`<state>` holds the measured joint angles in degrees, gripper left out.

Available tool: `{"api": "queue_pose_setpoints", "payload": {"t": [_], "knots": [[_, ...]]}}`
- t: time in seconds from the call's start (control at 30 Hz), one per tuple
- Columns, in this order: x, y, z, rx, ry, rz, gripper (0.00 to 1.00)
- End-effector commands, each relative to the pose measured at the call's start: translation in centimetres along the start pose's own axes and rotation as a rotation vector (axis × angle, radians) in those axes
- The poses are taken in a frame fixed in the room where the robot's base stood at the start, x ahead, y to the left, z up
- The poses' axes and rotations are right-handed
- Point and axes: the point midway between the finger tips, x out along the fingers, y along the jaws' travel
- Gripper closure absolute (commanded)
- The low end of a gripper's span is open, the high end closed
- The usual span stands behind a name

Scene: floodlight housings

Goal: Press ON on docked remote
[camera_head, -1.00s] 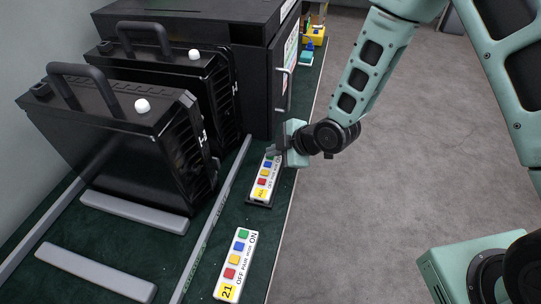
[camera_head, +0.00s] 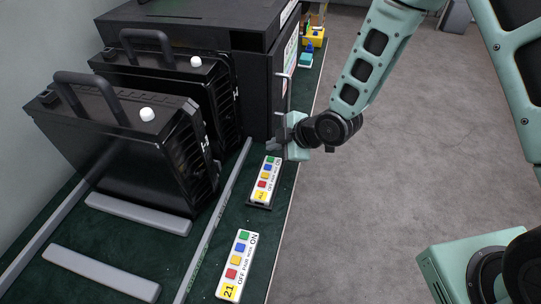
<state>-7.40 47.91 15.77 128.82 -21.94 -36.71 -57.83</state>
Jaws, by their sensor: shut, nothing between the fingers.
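The docked remote (camera_head: 265,182) is a white strip with a yellow label and red, yellow, blue and green buttons. It sits in a dark holder on the green bench top. Its green button (camera_head: 271,160) is at the far end, and the ON lettering beside it is too small to read clearly. My gripper (camera_head: 273,146) is shut and empty, just beyond that end of the remote. It looks slightly apart from the remote, though the height is hard to judge.
A second remote, marked 21 (camera_head: 238,264), lies nearer on the bench. Two black floodlight housings (camera_head: 120,150) with handles stand at left. A black cabinet (camera_head: 245,50) stands behind the docked remote. A grey rail (camera_head: 214,220) runs along the bench; open floor is at right.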

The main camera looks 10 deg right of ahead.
Motion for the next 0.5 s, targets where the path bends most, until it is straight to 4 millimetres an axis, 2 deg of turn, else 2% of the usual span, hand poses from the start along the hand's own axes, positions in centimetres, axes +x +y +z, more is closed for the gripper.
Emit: {"api": "queue_pose_setpoints", "payload": {"t": [0.23, 0.5], "knots": [[-1.8, 1.3, -1.3, 0.0, 0.0, 0.0, 1.0], [-1.9, 1.4, -1.4, 0.0, 0.0, -0.001, 1.0]]}}
